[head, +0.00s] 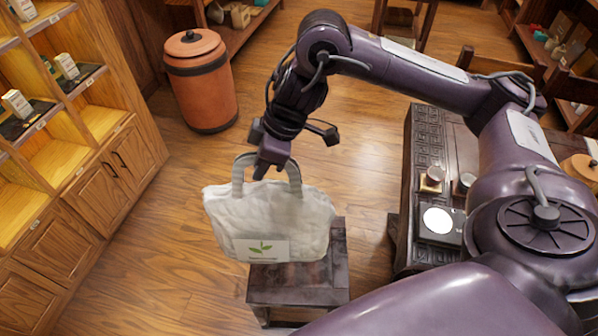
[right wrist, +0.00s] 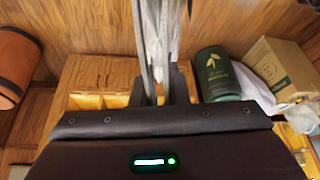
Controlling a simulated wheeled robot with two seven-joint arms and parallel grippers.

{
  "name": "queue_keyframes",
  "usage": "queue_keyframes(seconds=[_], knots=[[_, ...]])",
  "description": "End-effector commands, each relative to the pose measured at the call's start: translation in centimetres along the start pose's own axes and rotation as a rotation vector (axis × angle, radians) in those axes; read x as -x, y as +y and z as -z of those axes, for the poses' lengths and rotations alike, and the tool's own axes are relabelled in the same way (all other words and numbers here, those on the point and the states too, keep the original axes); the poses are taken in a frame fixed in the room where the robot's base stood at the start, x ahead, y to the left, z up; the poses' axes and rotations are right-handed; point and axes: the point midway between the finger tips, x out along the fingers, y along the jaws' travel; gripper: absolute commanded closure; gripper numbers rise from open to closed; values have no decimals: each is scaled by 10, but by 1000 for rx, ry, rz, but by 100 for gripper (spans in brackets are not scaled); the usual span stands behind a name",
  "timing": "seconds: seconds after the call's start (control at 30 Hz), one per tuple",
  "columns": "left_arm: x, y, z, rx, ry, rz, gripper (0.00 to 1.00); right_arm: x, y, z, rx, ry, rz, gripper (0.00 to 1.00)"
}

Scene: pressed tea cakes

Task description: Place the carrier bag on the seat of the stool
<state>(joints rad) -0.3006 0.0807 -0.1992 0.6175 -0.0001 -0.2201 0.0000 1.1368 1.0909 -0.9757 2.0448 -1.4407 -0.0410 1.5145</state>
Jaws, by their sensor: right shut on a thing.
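The carrier bag (head: 268,220) is white cloth with a green leaf label and two handles. It hangs upright in the head view, over or at the left part of the dark wooden stool (head: 300,285). I cannot tell whether its base touches the seat. My right gripper (head: 270,170) is shut on the bag's handles at the top. In the right wrist view the pale handles (right wrist: 157,45) run between the fingers of my right gripper (right wrist: 163,90). The bag hides part of the stool's seat. My left gripper is not in view.
A terracotta bin (head: 200,85) stands behind the bag. Wooden shelves (head: 75,120) line the left. A dark carved tea table (head: 425,165) with small cups stands right of the stool. Bare floor lies left of the stool. A green canister (right wrist: 222,75) and cardboard box (right wrist: 280,70) show in the wrist view.

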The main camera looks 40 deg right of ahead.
Motion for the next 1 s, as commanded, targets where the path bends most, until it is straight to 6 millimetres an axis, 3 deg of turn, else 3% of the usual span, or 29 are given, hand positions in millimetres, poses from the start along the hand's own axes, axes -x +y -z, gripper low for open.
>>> queue_keyframes(seconds=[0.1, 0.37, 0.63, 1.0], knots=[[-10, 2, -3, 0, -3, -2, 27, 1, 16, -20, 1, 1, -10, 100], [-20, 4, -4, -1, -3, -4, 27, -3, 28, -41, 10, -4, -17, 100], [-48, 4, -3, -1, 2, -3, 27, -53, 28, -63, 9, -6, -13, 100], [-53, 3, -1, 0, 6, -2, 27, -119, 31, -90, 9, -6, -17, 100]])
